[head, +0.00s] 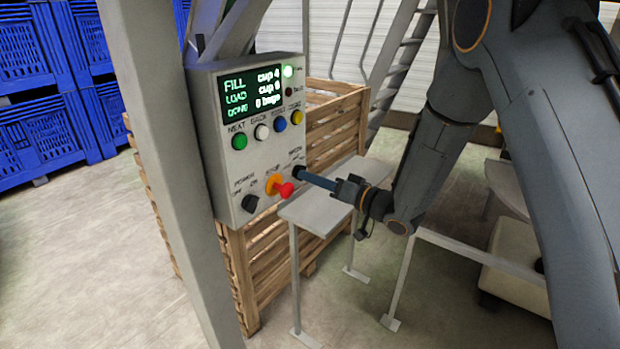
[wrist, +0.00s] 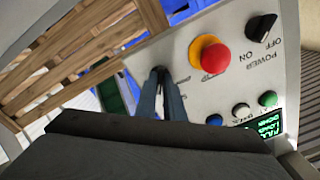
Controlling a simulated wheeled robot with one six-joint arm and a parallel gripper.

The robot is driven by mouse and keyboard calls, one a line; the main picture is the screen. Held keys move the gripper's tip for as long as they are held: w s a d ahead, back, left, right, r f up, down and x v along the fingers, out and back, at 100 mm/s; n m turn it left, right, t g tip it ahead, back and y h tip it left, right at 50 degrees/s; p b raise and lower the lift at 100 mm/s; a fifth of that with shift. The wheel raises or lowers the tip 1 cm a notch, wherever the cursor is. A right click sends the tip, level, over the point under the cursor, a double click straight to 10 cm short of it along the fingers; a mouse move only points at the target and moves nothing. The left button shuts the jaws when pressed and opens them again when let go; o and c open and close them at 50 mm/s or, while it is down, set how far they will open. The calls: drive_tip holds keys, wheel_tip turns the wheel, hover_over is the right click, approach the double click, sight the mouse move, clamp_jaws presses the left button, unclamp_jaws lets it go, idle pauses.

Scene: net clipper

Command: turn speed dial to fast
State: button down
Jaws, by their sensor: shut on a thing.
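The control panel (head: 220,165) is a pale grey box with a lit display. The speed dial (head: 298,172) is a dark knob at its lower right, mostly hidden by my gripper (head: 312,178), which reaches it from the right and is shut on it. In the wrist view my gripper (wrist: 160,80) has its fingers close together with their tips at the panel face, around the dial. The dial's pointer and the setting it points to cannot be made out.
A red stop button (head: 286,190) on a yellow base sits just left of the dial. A black power knob (head: 250,203) is further left. Several coloured buttons (head: 262,132) lie above. A small grey table (head: 325,208) stands below my gripper, and a wooden crate (head: 335,125) is behind the panel.

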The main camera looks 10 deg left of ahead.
drive_tip(key=shift+w+d+r+m, duration=0.1)
drive_tip(key=shift+w+r+m, duration=0.1)
drive_tip(key=shift+m, duration=0.8)
drive_tip(key=c, duration=1.9)
unclamp_jaws()
drive_tip(key=shift+w+d, duration=0.1)
drive_tip(key=shift+d, duration=0.05)
drive_tip(key=shift+o, duration=0.2)
drive_tip(key=b+v, duration=0.2)
drive_tip(key=v, duration=0.5)
drive_tip(key=shift+s+d, duration=0.2)
drive_tip(key=shift+s, duration=0.1)
drive_tip(key=shift+f, duration=0.1)
